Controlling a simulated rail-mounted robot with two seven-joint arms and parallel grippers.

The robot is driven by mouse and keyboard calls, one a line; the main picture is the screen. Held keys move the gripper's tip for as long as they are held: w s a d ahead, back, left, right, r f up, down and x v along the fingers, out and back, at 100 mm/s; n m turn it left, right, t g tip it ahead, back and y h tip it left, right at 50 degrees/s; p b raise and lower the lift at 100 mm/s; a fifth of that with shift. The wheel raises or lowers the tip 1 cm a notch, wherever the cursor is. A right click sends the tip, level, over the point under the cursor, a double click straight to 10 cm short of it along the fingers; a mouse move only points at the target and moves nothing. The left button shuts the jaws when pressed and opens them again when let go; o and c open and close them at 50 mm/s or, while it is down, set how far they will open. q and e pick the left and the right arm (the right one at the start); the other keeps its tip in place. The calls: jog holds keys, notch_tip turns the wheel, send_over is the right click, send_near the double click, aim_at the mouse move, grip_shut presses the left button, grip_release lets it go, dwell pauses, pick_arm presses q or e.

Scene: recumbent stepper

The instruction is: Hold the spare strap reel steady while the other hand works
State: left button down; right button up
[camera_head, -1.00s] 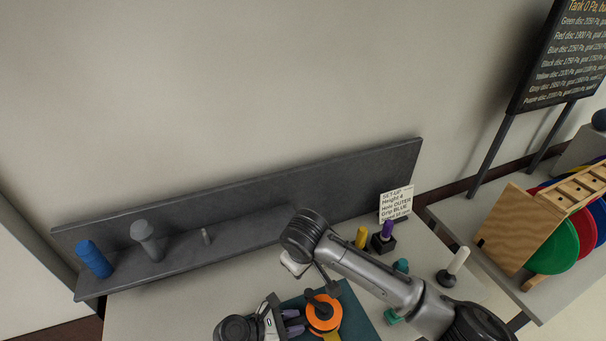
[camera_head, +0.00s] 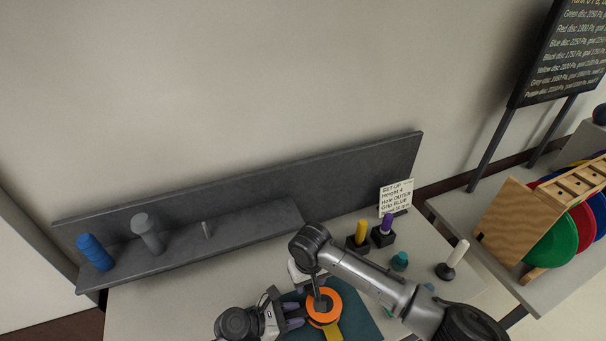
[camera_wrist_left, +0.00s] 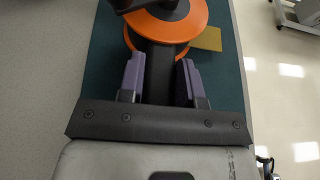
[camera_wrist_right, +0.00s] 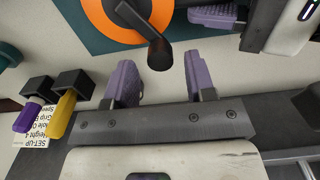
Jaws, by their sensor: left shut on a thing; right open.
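The spare strap reel (camera_head: 331,317) is an orange disc with a black crank on top, over a dark green mat. It also shows in the left wrist view (camera_wrist_left: 187,24) and right wrist view (camera_wrist_right: 99,22). A yellow strap end (camera_wrist_left: 209,40) sticks out beside it. My left gripper (camera_head: 292,319) is shut on the reel's black body, seen between its purple fingers in the left wrist view (camera_wrist_left: 160,72). My right gripper (camera_head: 304,280) is open beside the reel. In the right wrist view (camera_wrist_right: 161,72) the crank's black knob (camera_wrist_right: 159,54) is just beyond its fingertips, not gripped.
Yellow (camera_head: 361,231) and purple (camera_head: 387,223) grips in black blocks, a sign card (camera_head: 396,197), a teal knob (camera_head: 400,261) and a white peg (camera_head: 457,254) stand on the right. A grey shelf (camera_head: 190,256) runs behind. The table's left part (camera_head: 165,310) is bare.

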aim_at(309, 287)
jog(key=shift+f, duration=1.75)
jog(key=c, duration=0.5)
